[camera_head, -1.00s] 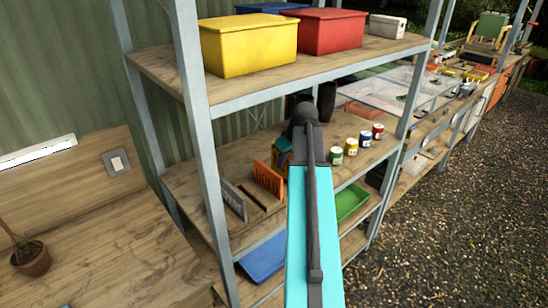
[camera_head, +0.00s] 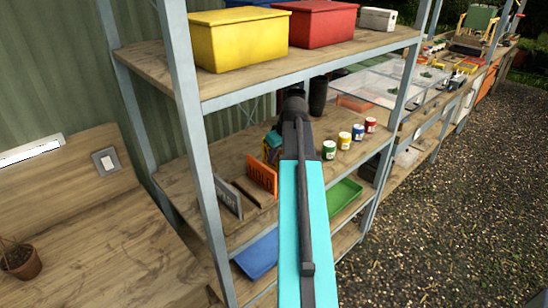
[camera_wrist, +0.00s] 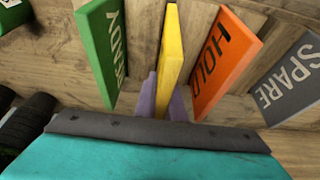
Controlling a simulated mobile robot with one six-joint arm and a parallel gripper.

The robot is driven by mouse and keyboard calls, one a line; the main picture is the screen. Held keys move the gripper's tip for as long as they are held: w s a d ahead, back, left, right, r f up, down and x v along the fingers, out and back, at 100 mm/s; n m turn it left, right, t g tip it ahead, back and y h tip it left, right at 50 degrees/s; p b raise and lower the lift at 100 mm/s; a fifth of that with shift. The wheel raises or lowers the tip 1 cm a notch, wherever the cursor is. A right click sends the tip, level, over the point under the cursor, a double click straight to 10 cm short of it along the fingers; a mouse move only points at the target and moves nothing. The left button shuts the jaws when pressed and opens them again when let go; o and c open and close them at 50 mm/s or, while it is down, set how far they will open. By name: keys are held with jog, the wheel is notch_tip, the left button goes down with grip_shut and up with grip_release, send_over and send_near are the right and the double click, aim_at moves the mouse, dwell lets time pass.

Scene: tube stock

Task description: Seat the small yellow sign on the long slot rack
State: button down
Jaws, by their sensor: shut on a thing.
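In the wrist view my gripper (camera_wrist: 163,98) has its purple fingers shut on the small yellow sign (camera_wrist: 172,48). The sign is upright, edge towards the camera, between the green READY sign (camera_wrist: 102,45) on the left and the orange HOLD sign (camera_wrist: 225,60) on the right. The wooden long slot rack (camera_wrist: 143,38) is behind and below them. I cannot tell whether the yellow sign's foot is in a slot. In the head view the rack (camera_head: 252,191) is on the middle shelf, and my arm hides most of the gripper and the yellow sign.
A grey SPARE sign (camera_wrist: 292,80) stands to the right of the orange one. In the head view several paint tins (camera_head: 344,139) stand right of my arm. Yellow (camera_head: 243,42) and red (camera_head: 317,28) boxes sit on the shelf above. A shelf post (camera_head: 195,120) is close in front.

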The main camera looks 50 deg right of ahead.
aim_at(274, 165)
jog(key=shift+f+b, duration=0.75)
jog(key=shift+f, duration=0.75)
jog(key=shift+f, duration=0.35)
jog(key=c, duration=1.8)
grip_release()
jog(key=shift+o, duration=0.2)
jog(key=shift+r, duration=0.1)
jog(key=shift+b+v, duration=1.65)
jog(key=shift+v, duration=5.05)
jog(key=shift+r, duration=0.15)
jog(key=shift+s, duration=0.15)
